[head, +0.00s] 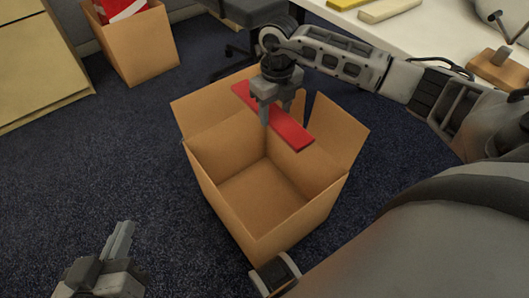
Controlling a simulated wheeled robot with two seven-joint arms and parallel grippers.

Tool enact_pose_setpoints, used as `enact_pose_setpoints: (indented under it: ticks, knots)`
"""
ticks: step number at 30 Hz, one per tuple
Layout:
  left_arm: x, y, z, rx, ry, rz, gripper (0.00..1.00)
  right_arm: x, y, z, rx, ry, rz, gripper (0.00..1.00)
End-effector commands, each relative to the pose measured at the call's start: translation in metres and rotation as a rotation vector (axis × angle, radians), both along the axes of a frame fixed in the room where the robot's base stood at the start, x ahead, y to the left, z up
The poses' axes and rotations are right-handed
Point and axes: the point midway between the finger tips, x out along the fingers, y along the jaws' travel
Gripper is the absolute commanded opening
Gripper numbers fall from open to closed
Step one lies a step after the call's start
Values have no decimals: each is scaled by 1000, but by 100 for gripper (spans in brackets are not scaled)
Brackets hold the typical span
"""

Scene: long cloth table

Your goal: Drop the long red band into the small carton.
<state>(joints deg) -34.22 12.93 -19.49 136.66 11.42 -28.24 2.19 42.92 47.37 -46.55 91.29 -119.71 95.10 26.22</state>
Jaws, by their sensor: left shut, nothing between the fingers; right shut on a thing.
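The long red band (290,130) is a flat, straight strip, tilted across the back part of the open small carton (215,202). My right gripper (277,118) is shut on the band near its middle and holds it over the carton's opening. The gripper hides part of the band. The carton stands on the floor with its flaps up, and the part of its inside that shows is empty. My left gripper (122,240) is shut and empty, low at the left front, apart from the carton.
Another carton (140,50) with a red and white thing in it stands at the back left, beside a wooden cabinet (35,60). A white table (440,40) with several items is at the upper right. Dark carpet lies clear left of the small carton.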

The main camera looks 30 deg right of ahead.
Motion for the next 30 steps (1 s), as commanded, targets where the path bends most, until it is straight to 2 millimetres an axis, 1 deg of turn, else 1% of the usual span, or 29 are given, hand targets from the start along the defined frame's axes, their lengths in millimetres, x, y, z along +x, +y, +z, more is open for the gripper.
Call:
enact_pose_setpoints:
  ticks: [2, 11, 12, 14, 22, 24, 26, 29, 30]
  knots:
    - [0, -1, 0, -14, -9, -1, 0, 0, 0, -5, 0, -1, 0, 27]
    - [0, -1, 3, -21, -12, -1, 0, 0, 0, -5, 0, -1, 0, 27]
    - [0, -1, 3, -21, -12, -1, 0, 0, 0, -5, 0, -1, 1, 58]
    - [0, -1, 3, -21, -12, -1, 0, 0, 0, -5, 0, -1, 1, 75]
    - [0, -1, 3, -20, -13, -2, 0, 0, 0, -4, 0, 0, 1, 76]
    - [0, -1, 4, -18, -14, -1, 0, 0, 0, -1, 0, -1, 1, 76]
    - [0, -1, 6, -12, -15, -1, 0, 1, 0, 4, -1, -2, 1, 76]
    - [1, 0, 9, 8, -18, 1, 0, 1, -1, 20, -2, -4, 1, 76]
    - [1, 1, 10, 19, -19, 2, 0, 1, -1, 29, -1, -5, 1, 76]
